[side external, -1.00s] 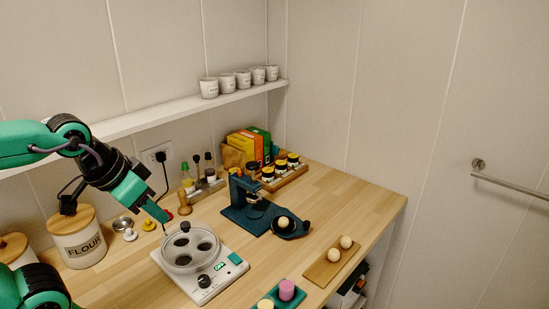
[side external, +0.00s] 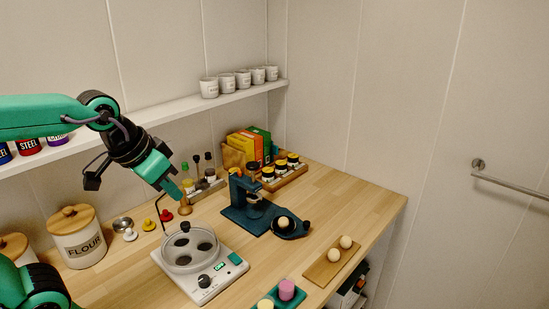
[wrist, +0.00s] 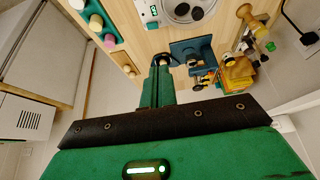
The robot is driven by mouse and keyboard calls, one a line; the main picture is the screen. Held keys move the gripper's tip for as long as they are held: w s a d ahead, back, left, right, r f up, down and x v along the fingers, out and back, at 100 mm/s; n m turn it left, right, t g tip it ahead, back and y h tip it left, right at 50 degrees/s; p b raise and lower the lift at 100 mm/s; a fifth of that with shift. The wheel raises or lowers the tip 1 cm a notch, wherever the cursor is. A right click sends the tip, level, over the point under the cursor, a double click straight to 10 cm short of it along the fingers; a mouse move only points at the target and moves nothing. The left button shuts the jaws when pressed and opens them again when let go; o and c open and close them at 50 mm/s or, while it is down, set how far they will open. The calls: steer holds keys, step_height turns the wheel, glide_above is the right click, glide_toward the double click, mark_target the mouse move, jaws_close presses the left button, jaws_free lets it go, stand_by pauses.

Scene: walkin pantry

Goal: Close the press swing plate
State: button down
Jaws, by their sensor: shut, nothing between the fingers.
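The dark blue press (side external: 243,210) stands on the wooden counter, with an upright column and head at its left. Its round swing plate (side external: 287,233) is swung out to the right of the column, clear of the head. A pale ball (side external: 283,222) with a dark spot sits on the plate, and a dark knob (side external: 306,226) is at its right edge. My gripper (side external: 184,196) is shut and empty, in the air to the left of the press, apart from it. In the wrist view my shut fingers (wrist: 161,66) partly hide the plate; the press (wrist: 192,49) shows beside them.
A white round appliance (side external: 203,281) with dark wells is front left of the press. A board with two pale balls (side external: 322,271) lies to the right. A teal tray with a pink piece (side external: 287,289) is at the front. Bottles (side external: 197,170) and a jar rack (side external: 284,176) stand behind.

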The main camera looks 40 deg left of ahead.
steer(key=w+d, duration=0.3)
steer(key=w, duration=1.6)
steer(key=w+d+f, duration=0.2)
steer(key=w+f, duration=0.5)
steer(key=w, duration=0.2)
steer(key=w+d+f+m+g, duration=0.1)
steer(key=w+d+f, duration=0.2)
steer(key=w+f, duration=0.4)
steer(key=shift+w+d+g+h, duration=0.25)
steer(key=shift+w+g+h, duration=0.05)
steer(key=shift+w, duration=0.55)
steer(key=shift+f, duration=0.15)
steer(key=x, duration=1)
steer(key=shift+a, duration=0.1)
steer(key=shift+s+a, duration=0.2)
steer(key=shift+s, duration=1.8)
